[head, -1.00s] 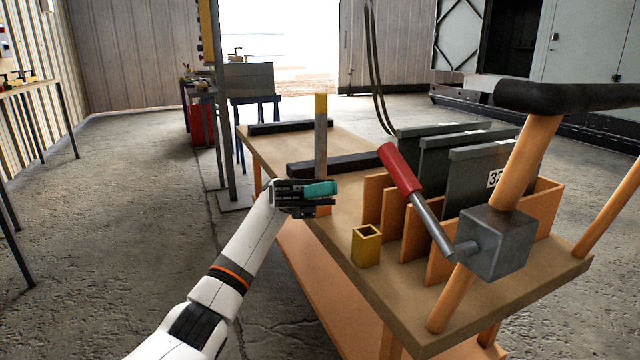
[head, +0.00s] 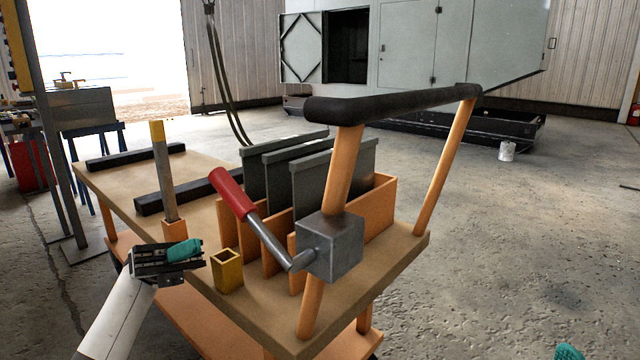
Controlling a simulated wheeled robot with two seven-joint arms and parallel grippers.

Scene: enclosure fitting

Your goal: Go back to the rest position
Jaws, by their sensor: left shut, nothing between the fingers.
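My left gripper (head: 184,250), with teal fingertips, is shut and empty. It shows in front of the near left edge of the orange cart (head: 350,297), left of a small yellow square holder (head: 228,271). A post with a yellow top (head: 163,178) stands upright in an orange holder just behind the gripper. A small teal piece of my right gripper (head: 568,353) shows at the bottom right edge. The rest of it is out of frame, so its opening cannot be judged.
The cart carries upright grey panels (head: 334,182) in an orange rack, a red-handled lever (head: 234,194) and a black push bar (head: 392,102). A grey enclosure (head: 420,45) stands behind. Concrete floor (head: 520,230) to the right is mostly clear.

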